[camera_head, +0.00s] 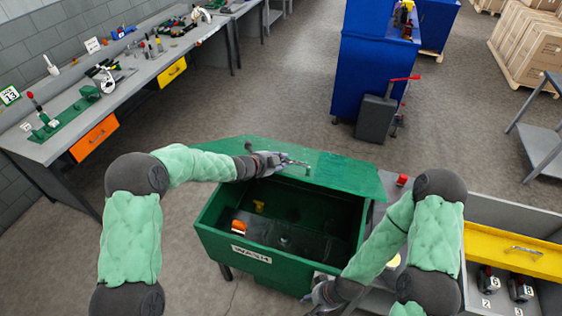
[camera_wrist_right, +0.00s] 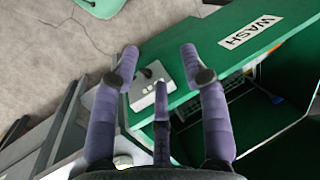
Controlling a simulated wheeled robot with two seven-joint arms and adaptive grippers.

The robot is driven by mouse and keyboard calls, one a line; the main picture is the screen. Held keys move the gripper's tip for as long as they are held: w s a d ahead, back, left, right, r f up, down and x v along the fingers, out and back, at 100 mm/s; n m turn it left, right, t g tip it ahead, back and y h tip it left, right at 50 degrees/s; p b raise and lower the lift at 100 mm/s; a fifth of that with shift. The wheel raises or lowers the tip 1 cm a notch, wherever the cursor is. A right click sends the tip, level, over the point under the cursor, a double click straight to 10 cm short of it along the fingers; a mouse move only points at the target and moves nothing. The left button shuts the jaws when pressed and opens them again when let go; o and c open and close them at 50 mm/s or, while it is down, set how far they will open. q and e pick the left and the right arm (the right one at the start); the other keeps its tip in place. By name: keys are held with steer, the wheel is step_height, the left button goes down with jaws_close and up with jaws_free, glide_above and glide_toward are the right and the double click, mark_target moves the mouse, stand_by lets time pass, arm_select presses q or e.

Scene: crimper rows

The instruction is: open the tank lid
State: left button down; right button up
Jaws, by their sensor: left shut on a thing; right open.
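The green wash tank (camera_head: 215,238) stands at the centre of the head view with a "WASH" label on its front; its rim also shows in the right wrist view (camera_wrist_right: 215,65). Its green lid (camera_head: 345,175) is raised at the back, and the dark interior is visible. My left gripper (camera_head: 284,162) is shut on the metal lid handle (camera_head: 298,164); the fingers partly hide it. My right gripper (camera_head: 318,294) is low at the tank's front right corner. In the right wrist view it is open and empty (camera_wrist_right: 160,55), with a pale switch box (camera_wrist_right: 150,84) beyond its fingers.
An orange item (camera_head: 239,226) and a yellow item (camera_head: 258,206) are inside the tank. A drawer unit with a yellow front (camera_head: 510,250) stands at right. A workbench (camera_head: 128,70) runs along the left wall.

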steer(key=shift+c, duration=0.3)
jaws_close()
steer(key=w+d+r+m+t+h, duration=0.1)
steer(key=w+r+m+t+h, duration=0.1)
steer(key=w+r+m+t, duration=0.5)
steer(key=w+d+r+m+h, duration=0.15)
steer(key=w+m, duration=0.35)
steer(key=m, duration=0.7)
steer(key=w+d+r+m+t+h, duration=0.25)
steer(key=r+m, duration=0.35)
steer(key=m, duration=0.3)
steer(key=w+d+r+m+t+h, duration=0.1)
steer(key=r+m+t+h, duration=0.15)
steer(key=r+m, duration=0.5)
steer(key=w+d+f+m, duration=0.1)
steer(key=w+d, duration=0.2)
steer(key=w, duration=0.8)
steer(key=shift+d+f+m+t, duration=0.2)
steer(key=shift+m+t, duration=0.1)
steer(key=shift+m, duration=0.05)
